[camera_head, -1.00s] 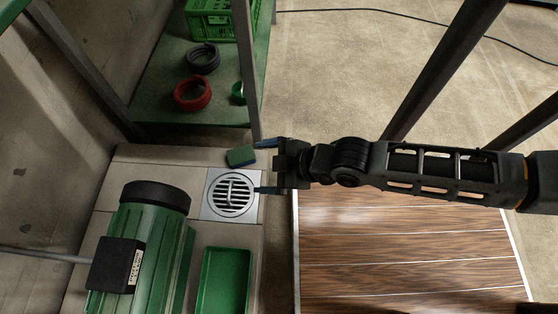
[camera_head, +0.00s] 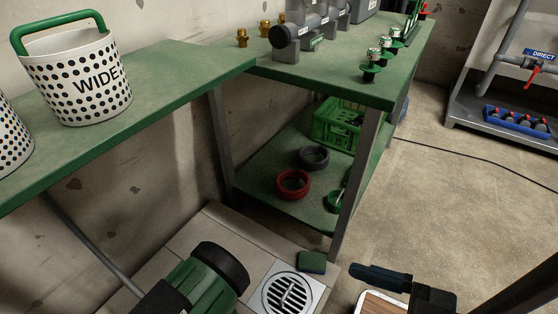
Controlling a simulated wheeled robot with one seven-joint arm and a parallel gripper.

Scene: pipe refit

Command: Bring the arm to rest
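My gripper (camera_head: 376,292) is at the lower right, partly cut off by the bottom edge. One dark blue-black finger shows, pointing left, with the floor and a board edge visible beneath it. The other finger is out of view, but none lies against the visible one, so the gripper looks open. I see nothing held in it. Most of my arm is out of view.
A green-and-blue sponge-like block (camera_head: 312,262) lies beside the floor drain (camera_head: 291,290). A green motor (camera_head: 205,280) stands left. A green bench (camera_head: 180,75) carries a dotted bucket (camera_head: 78,75). The bench leg (camera_head: 355,190) stands near my gripper. Open floor lies right.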

